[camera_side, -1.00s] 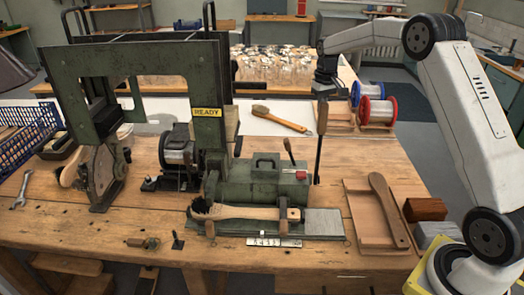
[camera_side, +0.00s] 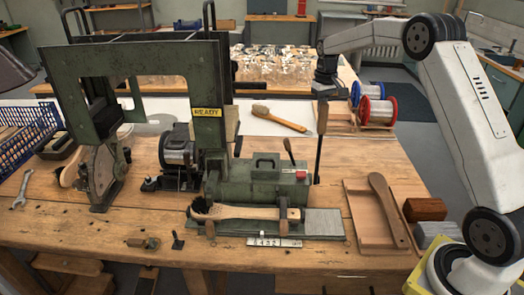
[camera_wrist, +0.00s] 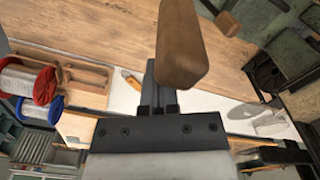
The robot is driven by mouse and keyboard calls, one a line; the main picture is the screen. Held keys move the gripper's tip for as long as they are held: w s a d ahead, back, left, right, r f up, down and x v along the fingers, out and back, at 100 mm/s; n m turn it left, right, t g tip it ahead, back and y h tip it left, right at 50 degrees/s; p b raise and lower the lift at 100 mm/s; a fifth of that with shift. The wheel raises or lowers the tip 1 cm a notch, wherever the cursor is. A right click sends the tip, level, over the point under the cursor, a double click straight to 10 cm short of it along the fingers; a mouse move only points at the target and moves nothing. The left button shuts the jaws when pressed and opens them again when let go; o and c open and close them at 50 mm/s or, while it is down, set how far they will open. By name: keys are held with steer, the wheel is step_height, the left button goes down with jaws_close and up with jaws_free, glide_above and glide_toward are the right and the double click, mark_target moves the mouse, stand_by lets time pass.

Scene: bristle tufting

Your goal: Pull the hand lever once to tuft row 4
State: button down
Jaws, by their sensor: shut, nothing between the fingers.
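The hand lever is a dark upright rod with a brown wooden handle (camera_side: 322,116), at the right end of the green tufting machine (camera_side: 250,184). The handle looms large in the wrist view (camera_wrist: 180,45). My gripper (camera_side: 324,92) is shut and empty at the top of the handle. Its dark fingers (camera_wrist: 158,88) are close to the handle; I cannot tell whether they touch it. A brush with a wooden handle (camera_side: 245,212) and dark bristles at its left end lies along the front of the machine. A yellow READY sign (camera_side: 207,112) is on the green frame.
A wooden tray (camera_side: 362,225) with a brush blank (camera_side: 388,208) lies to the right. Red (camera_side: 378,106) and blue wire spools stand behind. A loose brush (camera_side: 280,118) lies on a white sheet. A wrench (camera_side: 22,190) and blue crate (camera_side: 30,128) are at the left. The front bench edge is mostly clear.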

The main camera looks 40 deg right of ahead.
mark_target(324, 112)
steer(key=shift+s+a, duration=0.1)
stand_by(0.3)
steer(key=shift+s+a+r, duration=0.1)
steer(key=shift+s+a, duration=0.75)
steer(key=shift+s+a, duration=0.6)
steer(key=shift+s+a+r, duration=0.1)
steer(key=shift+s+a, duration=0.5)
